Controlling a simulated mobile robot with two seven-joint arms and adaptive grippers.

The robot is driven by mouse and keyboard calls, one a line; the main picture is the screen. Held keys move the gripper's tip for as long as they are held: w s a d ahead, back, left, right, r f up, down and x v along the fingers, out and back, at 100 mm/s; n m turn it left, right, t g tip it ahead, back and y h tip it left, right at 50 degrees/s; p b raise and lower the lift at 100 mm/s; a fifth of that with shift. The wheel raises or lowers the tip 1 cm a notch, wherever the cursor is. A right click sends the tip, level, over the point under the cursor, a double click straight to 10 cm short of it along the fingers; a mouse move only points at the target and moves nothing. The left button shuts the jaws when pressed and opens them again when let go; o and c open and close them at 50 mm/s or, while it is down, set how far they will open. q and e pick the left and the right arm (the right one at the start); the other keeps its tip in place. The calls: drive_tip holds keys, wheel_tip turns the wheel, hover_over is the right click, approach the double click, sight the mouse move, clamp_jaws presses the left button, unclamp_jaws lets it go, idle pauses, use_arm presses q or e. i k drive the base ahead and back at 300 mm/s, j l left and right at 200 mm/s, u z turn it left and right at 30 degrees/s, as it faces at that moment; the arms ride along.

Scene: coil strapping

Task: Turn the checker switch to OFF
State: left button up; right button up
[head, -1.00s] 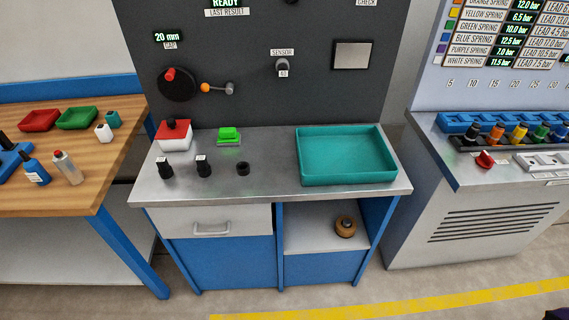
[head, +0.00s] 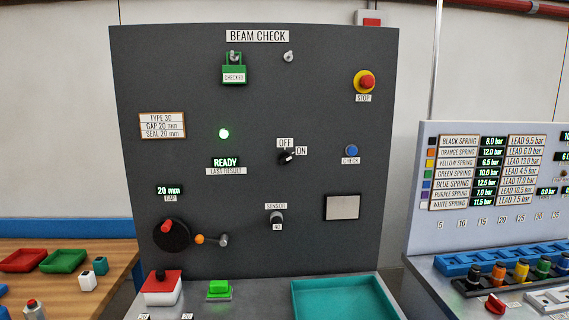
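The checker switch (head: 287,158) is a small black rotary knob in the middle of the dark panel (head: 170,80) headed BEAM CHECK. An OFF label (head: 285,143) sits above it and an ON label (head: 302,151) sits to its upper right. The knob's white mark points to the upper right, toward ON. A green lamp (head: 224,133) is lit at the left, above a display (head: 226,162) reading READY. Neither of my grippers is in view.
A red STOP button (head: 367,82), a blue CHECK button (head: 351,150) and a green CHECKED tag (head: 234,75) are on the panel. A crank wheel (head: 171,238) and a sensor knob (head: 277,217) protrude lower down. A teal tray (head: 345,300) stands on the bench.

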sight(284, 158)
drive_tip(key=i+j, duration=0.15)
drive_tip(key=j, duration=0.15)
drive_tip(key=i+j, duration=0.15)
drive_tip(key=j, duration=0.15)
drive_tip(key=i+j, duration=0.15)
drive_tip(key=j, duration=0.2)
drive_tip(key=i+j+z, duration=0.1)
drive_tip(key=j, duration=0.2)
drive_tip(key=i+j+z, duration=0.1)
drive_tip(key=z, duration=1.4)
drive_tip(key=j, duration=0.05)
